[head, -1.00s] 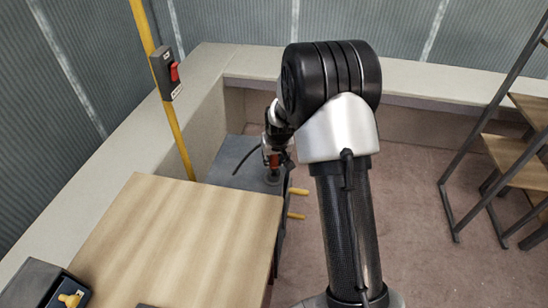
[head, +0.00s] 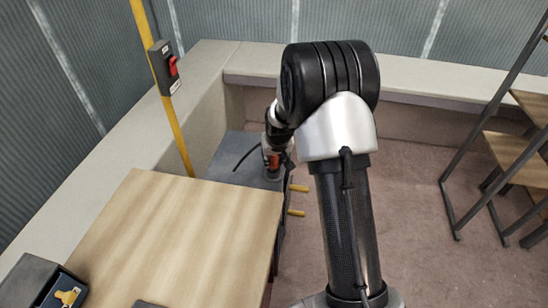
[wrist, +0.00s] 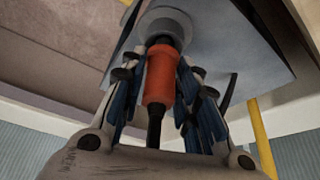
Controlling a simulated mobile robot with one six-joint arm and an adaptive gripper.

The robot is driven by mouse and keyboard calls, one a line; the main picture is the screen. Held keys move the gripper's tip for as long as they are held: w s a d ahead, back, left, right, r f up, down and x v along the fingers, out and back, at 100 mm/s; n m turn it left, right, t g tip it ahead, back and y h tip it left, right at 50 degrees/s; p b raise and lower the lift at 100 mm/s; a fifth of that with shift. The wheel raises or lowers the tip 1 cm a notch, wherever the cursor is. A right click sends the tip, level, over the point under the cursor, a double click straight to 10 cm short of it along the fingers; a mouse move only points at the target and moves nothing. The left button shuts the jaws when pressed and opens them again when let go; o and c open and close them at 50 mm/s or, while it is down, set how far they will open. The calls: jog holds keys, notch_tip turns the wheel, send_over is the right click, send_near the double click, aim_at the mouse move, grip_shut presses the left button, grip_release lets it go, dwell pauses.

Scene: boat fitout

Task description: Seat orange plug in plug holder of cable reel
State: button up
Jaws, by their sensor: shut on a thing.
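The orange plug (wrist: 160,82) is held between the blue-padded fingers of my gripper (wrist: 164,74) in the wrist view, with its black cable toward the palm. Its dark front end meets the round grey plug holder (wrist: 152,26). I cannot tell how deep it sits in it. In the head view my gripper (head: 275,148) points down over the grey top of the cable reel (head: 228,158). The plug (head: 273,162) is a small orange patch there, just above or in the holder (head: 272,175). My wrist partly hides this spot.
A wooden tabletop (head: 170,235) lies in front and left of the reel. Yellow handles (head: 297,188) stick out on the right. A yellow post (head: 165,105) carries a red-switched box (head: 164,68). Shelving (head: 500,160) stands far right. The floor between is clear.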

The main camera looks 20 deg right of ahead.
jog(key=shift+f+b, duration=0.5)
jog(key=shift+f, duration=0.25)
jog(key=o, duration=1.2)
jog(key=d+v, duration=0.1)
jog(key=v, duration=1.1)
jog(key=shift+a, duration=0.45)
